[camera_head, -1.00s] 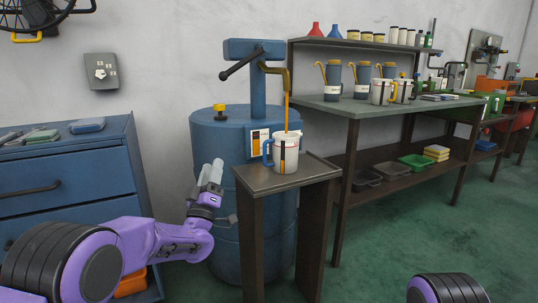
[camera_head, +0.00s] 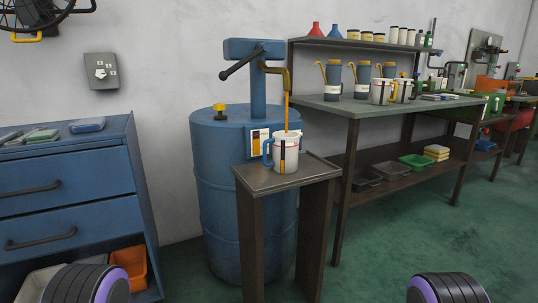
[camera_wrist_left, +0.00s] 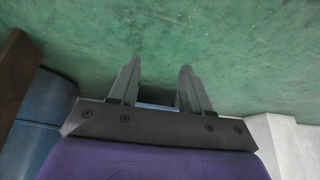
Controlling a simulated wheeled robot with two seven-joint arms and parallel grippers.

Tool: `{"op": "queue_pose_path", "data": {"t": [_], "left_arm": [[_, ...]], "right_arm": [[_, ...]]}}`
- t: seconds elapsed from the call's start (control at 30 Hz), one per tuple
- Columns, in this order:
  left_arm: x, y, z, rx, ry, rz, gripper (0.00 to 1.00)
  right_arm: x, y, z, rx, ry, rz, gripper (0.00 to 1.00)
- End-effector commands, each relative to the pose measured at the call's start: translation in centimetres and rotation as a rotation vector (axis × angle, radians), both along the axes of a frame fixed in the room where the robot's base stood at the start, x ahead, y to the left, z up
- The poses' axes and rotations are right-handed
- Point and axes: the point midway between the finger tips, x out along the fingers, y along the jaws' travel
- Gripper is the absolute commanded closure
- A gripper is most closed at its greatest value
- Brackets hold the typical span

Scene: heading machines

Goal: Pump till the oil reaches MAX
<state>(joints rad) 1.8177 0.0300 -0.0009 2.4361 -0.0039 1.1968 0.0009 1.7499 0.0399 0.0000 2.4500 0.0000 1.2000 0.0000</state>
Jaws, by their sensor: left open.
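The oil pump (camera_head: 256,72) stands on a blue drum (camera_head: 215,165), with a dark lever handle (camera_head: 240,63) angled down to the left. A thin amber stream (camera_head: 287,108) runs from its brass spout (camera_head: 283,74) into a white jug (camera_head: 286,152) with a blue handle. The jug sits upright on a small stand (camera_head: 262,180) and has a dark strip with amber in it; the exact level is too small to read. My left gripper (camera_wrist_left: 158,88) is open and empty in the left wrist view, above green floor. Neither gripper shows in the head view.
A picture card (camera_head: 259,142) is on the drum beside the jug. A blue drawer cabinet (camera_head: 65,185) stands left, and a long workbench (camera_head: 390,106) with jugs and bottles stands right. The green floor (camera_head: 420,220) at the right is clear.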

Motion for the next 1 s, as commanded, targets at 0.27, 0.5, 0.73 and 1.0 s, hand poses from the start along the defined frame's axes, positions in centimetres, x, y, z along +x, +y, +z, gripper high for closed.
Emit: {"op": "queue_pose_path", "data": {"t": [0.27,0.5,0.73,1.0], "left_arm": [[-3.7,0.1,6.3,0.0,0.083,0.014,0.52],[-3.6,0.1,16.1,0.001,0.081,0.013,0.52],[-3.6,0.1,25.1,0.0,0.08,0.013,0.52],[-3.5,0.1,26.2,0.0,0.079,0.013,0.52]], "right_arm": [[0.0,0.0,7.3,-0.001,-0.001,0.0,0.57],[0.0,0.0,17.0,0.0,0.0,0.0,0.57],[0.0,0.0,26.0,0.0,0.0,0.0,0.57],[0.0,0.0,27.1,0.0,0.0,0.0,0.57]]}}
